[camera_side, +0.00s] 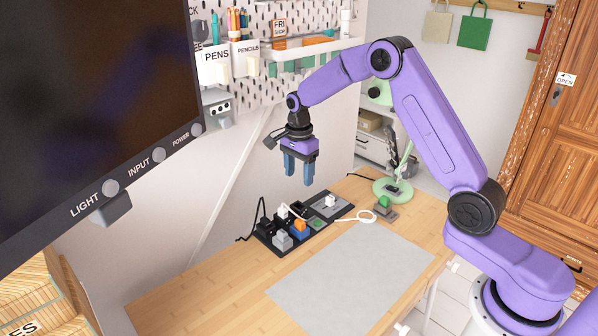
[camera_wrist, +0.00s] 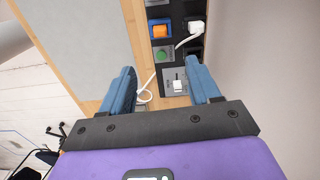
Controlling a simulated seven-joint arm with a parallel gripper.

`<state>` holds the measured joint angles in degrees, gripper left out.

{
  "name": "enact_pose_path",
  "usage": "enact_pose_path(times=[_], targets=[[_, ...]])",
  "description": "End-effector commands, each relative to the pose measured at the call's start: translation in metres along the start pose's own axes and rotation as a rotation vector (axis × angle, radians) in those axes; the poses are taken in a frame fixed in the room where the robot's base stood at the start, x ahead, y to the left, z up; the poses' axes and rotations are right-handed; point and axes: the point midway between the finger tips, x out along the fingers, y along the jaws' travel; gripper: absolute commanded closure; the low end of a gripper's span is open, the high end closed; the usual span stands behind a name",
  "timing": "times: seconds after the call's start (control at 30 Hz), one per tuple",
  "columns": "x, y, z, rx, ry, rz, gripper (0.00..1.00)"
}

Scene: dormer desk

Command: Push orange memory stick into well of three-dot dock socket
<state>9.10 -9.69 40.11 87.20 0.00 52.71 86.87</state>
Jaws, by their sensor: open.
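An orange block (camera_side: 300,228), which looks like the memory stick, is on the black dock strip (camera_side: 266,238) on the desk. In the wrist view the orange block (camera_wrist: 160,32) sits at a blue-edged socket near the top; I cannot tell how deep it is. The three-dot mark is too small to make out, so I cannot tell which socket carries it. My gripper (camera_side: 299,181) is open and empty, pointing down well above the dock. In the wrist view my gripper (camera_wrist: 162,72) has its blue fingers spread, with the orange block beyond them.
The dock also holds a green button (camera_wrist: 162,55), a grey plate with a white plug (camera_wrist: 179,84), and grey blocks (camera_side: 282,240). A white cable (camera_side: 357,217) loops beside it. A grey mat (camera_side: 350,270) lies clear in front. A green lamp base (camera_side: 391,189) stands right.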

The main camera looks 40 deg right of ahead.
Motion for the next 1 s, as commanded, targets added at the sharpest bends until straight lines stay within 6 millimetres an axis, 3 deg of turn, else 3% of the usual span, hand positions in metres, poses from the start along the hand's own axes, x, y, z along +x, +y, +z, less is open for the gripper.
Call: enact_pose_path(times=[0.17, 0.33, 1.0], targets=[[0.003, 0.000, 0.000, 0.068, 0.000, 0.001, 0.38], [0.020, 0.001, 0.000, 0.068, 0.000, 0.003, 0.38], [0.134, 0.001, 0.000, 0.066, 0.000, 0.003, 0.38]])
